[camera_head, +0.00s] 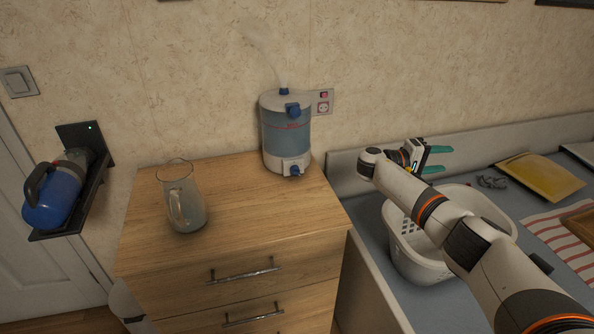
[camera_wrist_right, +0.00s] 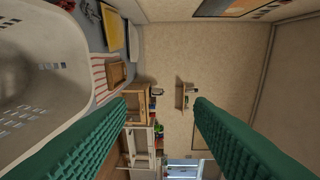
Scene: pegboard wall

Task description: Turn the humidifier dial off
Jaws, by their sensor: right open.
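The humidifier (camera_head: 286,133) stands upright at the back of the wooden cabinet top, with a thin mist rising from its blue nozzle. A blue dial (camera_head: 294,170) sits low on its white base, facing forward; its setting is too small to read. My right gripper (camera_head: 440,159) is open and empty, to the right of the humidifier and well apart from it, above the counter near the white basket. Its two green fingers also show spread apart in the right wrist view (camera_wrist_right: 160,110), with nothing between them. My left gripper is not in view.
A glass pitcher (camera_head: 183,200) stands on the cabinet top (camera_head: 240,205), left of the humidifier. A white basket (camera_head: 420,262), a yellow envelope (camera_head: 541,176) and a striped cloth (camera_head: 560,232) are on the counter. A blue device (camera_head: 58,195) sits on a wall shelf at left.

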